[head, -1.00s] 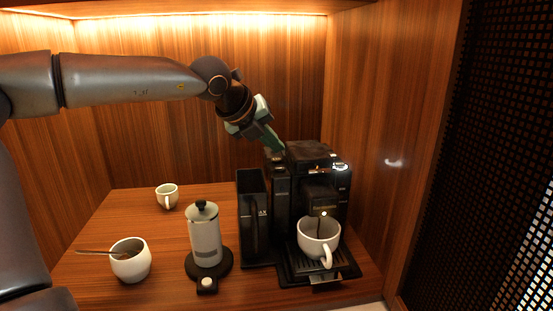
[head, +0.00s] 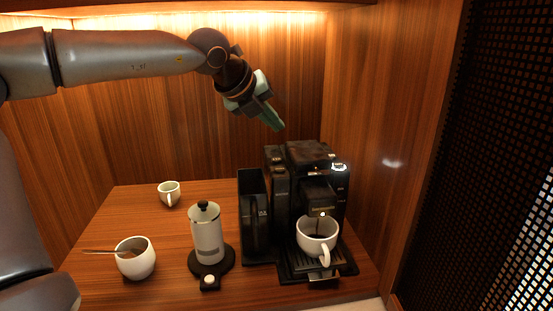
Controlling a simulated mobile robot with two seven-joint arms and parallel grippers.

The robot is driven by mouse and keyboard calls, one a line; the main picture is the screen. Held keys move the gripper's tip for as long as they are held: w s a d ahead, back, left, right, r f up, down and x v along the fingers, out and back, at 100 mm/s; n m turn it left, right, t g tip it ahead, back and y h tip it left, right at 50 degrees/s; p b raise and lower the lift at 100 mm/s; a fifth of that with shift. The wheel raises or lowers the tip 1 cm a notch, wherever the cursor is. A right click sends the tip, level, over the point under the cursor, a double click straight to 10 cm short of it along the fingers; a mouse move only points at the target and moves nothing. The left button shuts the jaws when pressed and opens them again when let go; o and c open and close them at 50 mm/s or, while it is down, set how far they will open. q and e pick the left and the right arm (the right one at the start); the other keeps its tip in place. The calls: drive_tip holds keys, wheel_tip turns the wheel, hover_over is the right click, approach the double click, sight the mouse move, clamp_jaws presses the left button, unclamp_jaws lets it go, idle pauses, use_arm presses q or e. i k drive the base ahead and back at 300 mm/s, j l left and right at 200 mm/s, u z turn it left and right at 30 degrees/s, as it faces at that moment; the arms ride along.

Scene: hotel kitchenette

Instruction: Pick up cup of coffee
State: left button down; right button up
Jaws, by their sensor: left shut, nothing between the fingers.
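A white cup of coffee (head: 318,238) stands on the drip tray of the black coffee machine (head: 310,180), under its spout. Dark liquid shows inside the cup, and its handle points to the front. My left gripper (head: 275,122) is shut and empty. It is in the air above and behind the left part of the machine, well above the cup and apart from it. My right gripper is not in view.
A milk frother (head: 207,238) stands on a black base left of the machine. A white bowl with a spoon (head: 137,262) and a small white cup (head: 169,193) are farther left on the wooden counter (head: 120,215). Wooden walls enclose the back and right; a shelf is overhead.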

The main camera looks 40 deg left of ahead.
sight(315, 248)
drive_tip(key=k+l, duration=0.55)
drive_tip(key=l, duration=0.2)
drive_tip(key=k+l, duration=0.6)
drive_tip(key=l, duration=0.1)
